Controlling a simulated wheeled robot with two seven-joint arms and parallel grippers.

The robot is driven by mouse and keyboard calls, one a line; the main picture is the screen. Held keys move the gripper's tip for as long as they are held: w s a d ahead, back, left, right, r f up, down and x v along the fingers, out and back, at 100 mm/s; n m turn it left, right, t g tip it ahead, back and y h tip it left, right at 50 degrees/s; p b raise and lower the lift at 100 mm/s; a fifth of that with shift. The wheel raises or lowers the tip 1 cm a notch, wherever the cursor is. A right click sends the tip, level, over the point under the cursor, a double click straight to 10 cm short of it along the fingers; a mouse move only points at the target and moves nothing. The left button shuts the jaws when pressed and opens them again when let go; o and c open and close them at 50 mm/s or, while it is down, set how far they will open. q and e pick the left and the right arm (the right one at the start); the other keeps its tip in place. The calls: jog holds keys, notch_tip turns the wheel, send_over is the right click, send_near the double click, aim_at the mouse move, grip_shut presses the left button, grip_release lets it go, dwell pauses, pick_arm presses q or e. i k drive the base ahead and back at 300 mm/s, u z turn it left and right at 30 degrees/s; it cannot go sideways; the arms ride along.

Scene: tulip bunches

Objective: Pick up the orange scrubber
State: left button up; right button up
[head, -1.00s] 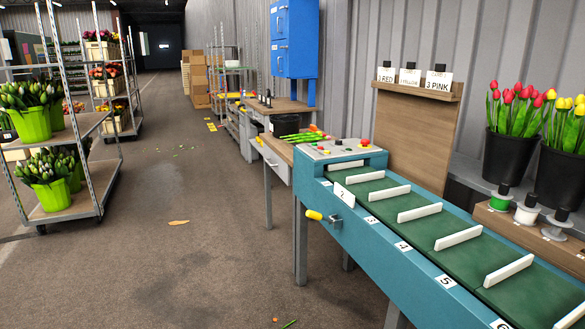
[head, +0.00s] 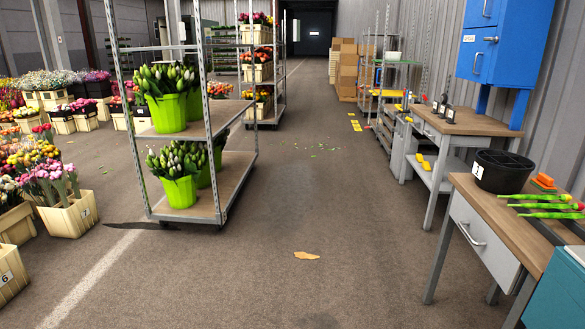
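A small orange block with a green edge, which looks like the orange scrubber (head: 545,181), lies on the wooden workbench (head: 468,184) at the right of the head view. It sits behind several green-stemmed tulips (head: 545,206) lying on the bench and to the right of a black divided bucket (head: 502,171). It is small in view, so its exact shape is hard to tell. Neither of my grippers is in view.
A wheeled rack (head: 222,212) with green tulip pots stands left of centre. A flat orange-tan scrap (head: 306,256) lies on the floor. A second bench (head: 470,122) stands beyond the first, below a blue cabinet (head: 503,45).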

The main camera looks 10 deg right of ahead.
aim_at(544, 183)
jog(key=z, duration=0.3)
jog(key=i, duration=2.65)
jog(key=z, duration=0.9)
